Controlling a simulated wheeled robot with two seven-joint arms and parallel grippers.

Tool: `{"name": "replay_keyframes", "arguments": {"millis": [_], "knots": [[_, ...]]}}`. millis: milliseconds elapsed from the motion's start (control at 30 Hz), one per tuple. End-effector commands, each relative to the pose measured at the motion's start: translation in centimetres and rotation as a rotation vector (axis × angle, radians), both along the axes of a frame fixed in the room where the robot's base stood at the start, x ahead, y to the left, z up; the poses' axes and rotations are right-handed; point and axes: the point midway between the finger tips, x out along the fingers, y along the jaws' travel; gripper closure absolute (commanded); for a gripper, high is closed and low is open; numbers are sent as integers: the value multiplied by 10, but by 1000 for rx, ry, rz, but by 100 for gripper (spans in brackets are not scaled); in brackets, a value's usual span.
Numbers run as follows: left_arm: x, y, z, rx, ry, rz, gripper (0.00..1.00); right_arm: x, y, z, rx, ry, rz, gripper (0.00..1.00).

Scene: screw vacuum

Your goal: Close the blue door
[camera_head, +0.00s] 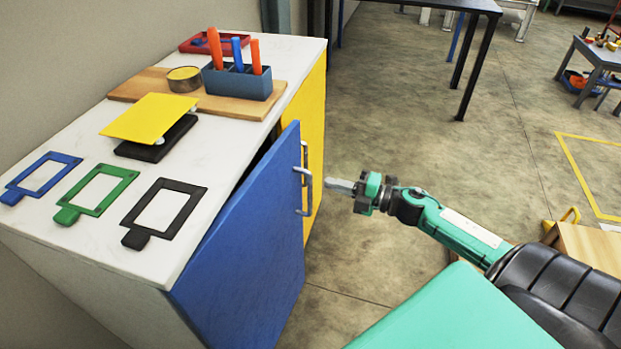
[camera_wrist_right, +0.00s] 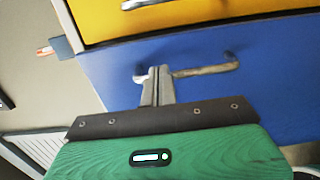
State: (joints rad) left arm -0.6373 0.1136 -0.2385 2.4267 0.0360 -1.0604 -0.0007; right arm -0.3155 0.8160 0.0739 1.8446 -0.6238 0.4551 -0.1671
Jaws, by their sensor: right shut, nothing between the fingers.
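The blue door (camera_head: 250,240) stands partly open on the front of the white-topped cabinet, with a dark gap between its top edge and the cabinet. Its metal handle (camera_head: 304,190) faces my right arm. In the right wrist view the blue door (camera_wrist_right: 260,95) fills the middle and its handle (camera_wrist_right: 200,70) lies just beyond the fingertips. My right gripper (camera_head: 335,185) is shut and empty, pointing at the door a little to the right of the handle; it also shows in the wrist view (camera_wrist_right: 158,85). I cannot tell whether it touches the handle. My left gripper is not in view.
The yellow door (camera_head: 314,110) beside the blue one looks shut. The white cabinet top (camera_head: 75,225) carries several coloured frames, a yellow plate (camera_head: 145,117) and a wooden board (camera_head: 125,90) with a blue holder (camera_head: 240,82). The floor (camera_head: 400,150) right of the cabinet is clear.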

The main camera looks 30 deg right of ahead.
Motion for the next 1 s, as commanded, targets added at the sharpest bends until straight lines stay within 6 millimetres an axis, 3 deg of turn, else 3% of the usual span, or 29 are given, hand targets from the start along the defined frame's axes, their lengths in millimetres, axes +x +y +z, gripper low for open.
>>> {"name": "replay_keyframes", "arguments": {"millis": [500, 1000], "knots": [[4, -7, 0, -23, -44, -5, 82, 51, 34, 0, 0, -1, -1, 100], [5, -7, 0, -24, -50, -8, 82, 57, 39, 0, 1, 1, 0, 100]]}}
